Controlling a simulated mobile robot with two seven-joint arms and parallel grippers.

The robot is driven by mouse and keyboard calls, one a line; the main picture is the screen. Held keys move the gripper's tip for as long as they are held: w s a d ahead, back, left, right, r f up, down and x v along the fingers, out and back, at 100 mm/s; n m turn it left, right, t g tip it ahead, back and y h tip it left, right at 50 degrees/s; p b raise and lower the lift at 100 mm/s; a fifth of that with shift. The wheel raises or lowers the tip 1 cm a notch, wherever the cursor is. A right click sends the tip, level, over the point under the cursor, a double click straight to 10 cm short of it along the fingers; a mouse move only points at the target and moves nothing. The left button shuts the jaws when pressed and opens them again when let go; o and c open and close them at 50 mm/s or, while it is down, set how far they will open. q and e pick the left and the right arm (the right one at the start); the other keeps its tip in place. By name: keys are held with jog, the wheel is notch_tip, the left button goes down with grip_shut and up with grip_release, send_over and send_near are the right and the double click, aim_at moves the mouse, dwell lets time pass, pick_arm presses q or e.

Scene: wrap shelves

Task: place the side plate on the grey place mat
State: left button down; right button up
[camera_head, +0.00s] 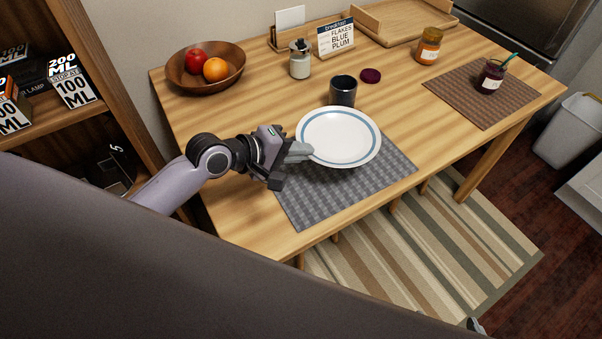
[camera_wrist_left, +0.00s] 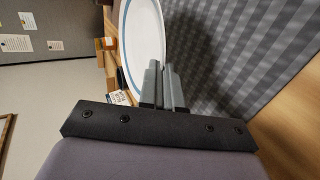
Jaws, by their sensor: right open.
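The side plate (camera_head: 338,136), white with a blue ring, is held at its left rim by my left gripper (camera_head: 302,152). The plate also shows in the left wrist view (camera_wrist_left: 142,38), where the closed fingers (camera_wrist_left: 163,85) meet its rim. It is over the back part of the grey place mat (camera_head: 325,200) and reaches past the mat's back edge. It appears a little above the mat, with a dark shadow on the checked cloth (camera_wrist_left: 245,50). Only a small tip of my right gripper (camera_head: 475,325) shows at the bottom edge, away from the table.
A dark mug (camera_head: 343,91) stands close behind the plate. The grey mat's front is bare.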

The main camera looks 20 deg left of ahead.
aim_at(299, 181)
pick_arm(q)
jog(key=shift+f+b, duration=0.65)
jog(key=shift+f, duration=2.8)
jog(key=shift+f, duration=0.1)
jog(key=c, duration=1.6)
grip_release()
jog(key=shift+s, duration=0.1)
jog(key=p+v, duration=0.1)
jog(key=v, duration=1.1)
